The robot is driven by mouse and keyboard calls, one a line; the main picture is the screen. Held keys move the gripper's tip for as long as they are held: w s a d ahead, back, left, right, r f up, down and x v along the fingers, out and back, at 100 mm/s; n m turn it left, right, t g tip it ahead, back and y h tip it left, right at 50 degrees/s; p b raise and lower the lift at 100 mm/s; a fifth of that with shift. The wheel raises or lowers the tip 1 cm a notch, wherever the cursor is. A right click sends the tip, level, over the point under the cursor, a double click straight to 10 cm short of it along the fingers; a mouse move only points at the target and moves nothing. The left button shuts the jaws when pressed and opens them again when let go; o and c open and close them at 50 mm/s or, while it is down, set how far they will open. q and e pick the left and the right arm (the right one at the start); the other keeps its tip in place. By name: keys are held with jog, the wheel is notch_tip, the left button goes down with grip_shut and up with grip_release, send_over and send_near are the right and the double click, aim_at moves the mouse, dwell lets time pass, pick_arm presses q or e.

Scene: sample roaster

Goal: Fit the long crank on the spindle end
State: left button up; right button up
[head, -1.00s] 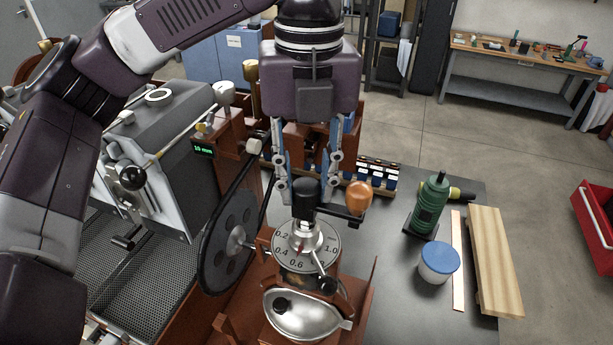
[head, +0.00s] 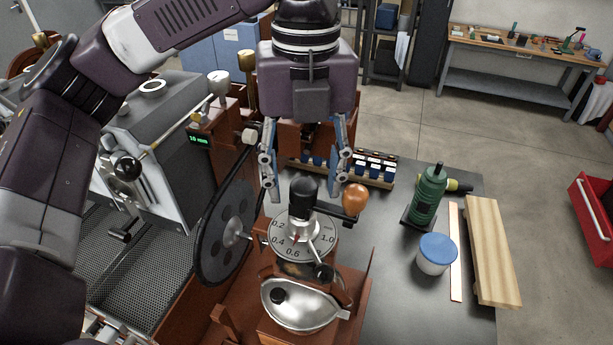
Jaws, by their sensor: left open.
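The long crank (head: 335,213) has a dark arm with an orange wooden knob at its right end. It sits on top of the spindle (head: 302,229), above a round numbered dial (head: 278,229). A black cylindrical piece (head: 303,190) stands upright at the crank's inner end. How deep the crank sits on the spindle is hidden. My left gripper (head: 303,188) points down over the black piece. Its fingers are spread wide, one on each side, with visible gaps to it. My right gripper is not in view.
A silver bowl (head: 305,312) is below the dial, and a dark wheel (head: 225,222) is close on the left. A green bottle-shaped tool (head: 429,196), a blue-lidded tub (head: 436,256) and a wooden board (head: 490,250) lie to the right. Small blue-and-white items are in a rack (head: 372,178) behind.

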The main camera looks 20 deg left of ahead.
aim_at(306, 187)
pick_arm(q)
notch_tip(306, 187, up, 7)
jog(key=shift+d+r, duration=0.1)
jog(key=shift+r, duration=0.4)
